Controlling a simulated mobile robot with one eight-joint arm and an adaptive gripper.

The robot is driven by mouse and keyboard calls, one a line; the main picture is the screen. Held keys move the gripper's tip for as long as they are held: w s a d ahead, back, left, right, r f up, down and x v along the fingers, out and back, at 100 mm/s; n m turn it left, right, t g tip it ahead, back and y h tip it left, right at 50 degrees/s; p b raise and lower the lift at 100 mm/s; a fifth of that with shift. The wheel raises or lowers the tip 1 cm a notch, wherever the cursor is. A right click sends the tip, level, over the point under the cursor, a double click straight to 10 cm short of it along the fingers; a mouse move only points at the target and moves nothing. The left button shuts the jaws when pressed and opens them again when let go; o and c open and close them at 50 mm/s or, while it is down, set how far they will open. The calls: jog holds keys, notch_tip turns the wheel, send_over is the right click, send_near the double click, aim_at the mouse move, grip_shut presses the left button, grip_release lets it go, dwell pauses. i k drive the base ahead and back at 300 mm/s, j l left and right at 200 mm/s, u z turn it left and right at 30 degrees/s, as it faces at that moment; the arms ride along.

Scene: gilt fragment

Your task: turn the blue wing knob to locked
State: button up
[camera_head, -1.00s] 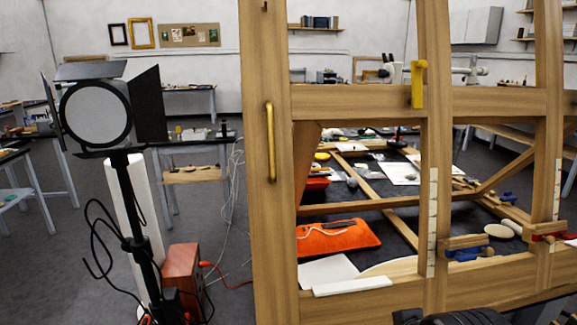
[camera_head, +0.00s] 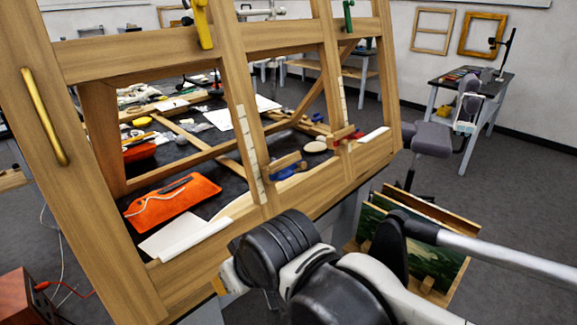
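A blue part (camera_head: 288,168), which looks like the blue wing knob, sits low in the wooden frame (camera_head: 150,45), at the second upright beside a small wooden block. It is small and partly hidden by the block and frame, so I cannot tell its wing's angle. A similar red part (camera_head: 346,146) sits at the upright to its right. My arm's dark and white links cross the bottom of the view, below and in front of the blue part. My gripper's fingers do not show.
The frame's lower rail and uprights stand between me and the dark worktable behind. An orange pouch (camera_head: 172,203) lies inside the frame. A yellow clamp (camera_head: 203,24) and a green clamp (camera_head: 348,17) sit on the top rail. Paintings (camera_head: 425,250) stand low at right.

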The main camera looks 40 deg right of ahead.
aim_at(281, 177)
jog(key=k+l+z, duration=0.2)
jog(key=z, duration=0.3)
jog(key=k+l+z, duration=0.3)
jog(key=z, duration=0.2)
